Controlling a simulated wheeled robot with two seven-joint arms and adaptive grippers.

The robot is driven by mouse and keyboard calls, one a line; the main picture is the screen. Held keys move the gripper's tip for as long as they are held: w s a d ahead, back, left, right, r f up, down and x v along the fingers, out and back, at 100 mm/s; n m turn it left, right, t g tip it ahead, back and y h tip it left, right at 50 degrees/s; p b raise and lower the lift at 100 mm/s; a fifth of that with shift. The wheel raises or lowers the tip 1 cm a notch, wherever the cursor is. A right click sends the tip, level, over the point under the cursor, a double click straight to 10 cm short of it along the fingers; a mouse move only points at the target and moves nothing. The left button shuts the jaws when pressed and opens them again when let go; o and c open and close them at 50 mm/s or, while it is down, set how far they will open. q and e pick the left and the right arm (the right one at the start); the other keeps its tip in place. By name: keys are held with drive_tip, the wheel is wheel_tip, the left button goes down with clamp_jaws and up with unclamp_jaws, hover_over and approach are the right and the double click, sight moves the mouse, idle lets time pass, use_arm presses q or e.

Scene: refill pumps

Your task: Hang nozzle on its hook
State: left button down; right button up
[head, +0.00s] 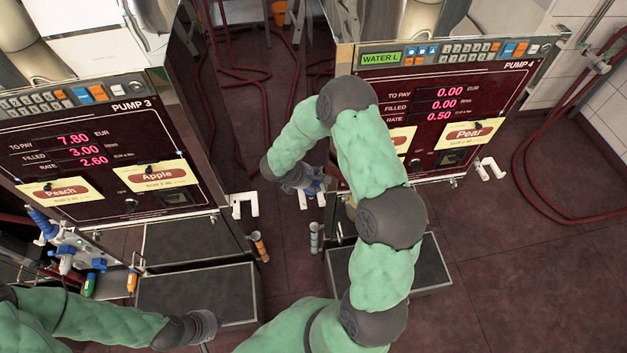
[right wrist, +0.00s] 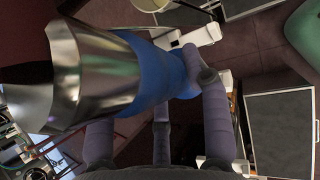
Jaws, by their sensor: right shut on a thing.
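My right gripper (head: 303,180) is shut on a nozzle (head: 319,187), beside the left side of pump 4. In the right wrist view the nozzle (right wrist: 150,75) has a blue body and a wide metallic end pointing left; the gripper's grey fingers (right wrist: 160,125) are around the blue part. A white hook (head: 304,200) is just below the nozzle in the head view, partly hidden by the gripper and arm. A white bracket (right wrist: 203,36) shows close behind the nozzle in the right wrist view; contact cannot be told. My left gripper is mostly hidden at the bottom edge, beyond its dark wrist.
Pump 3 (head: 130,104) stands left, with another white hook (head: 244,204) on its right side. Pump 4 (head: 518,66) has a white hook (head: 490,168) at its right. A blue nozzle (head: 42,222) is at the far left. Red hoses (head: 240,75) lie between the pumps.

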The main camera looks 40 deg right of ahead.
drive_tip(key=shift+f, duration=0.15)
drive_tip(key=shift+f+b, duration=2.4)
drive_tip(key=shift+b, duration=0.1)
drive_tip(key=o, duration=1.4)
drive_tip(key=shift+r, duration=0.1)
drive_tip(key=v, duration=1.2)
drive_tip(key=shift+s, duration=0.1)
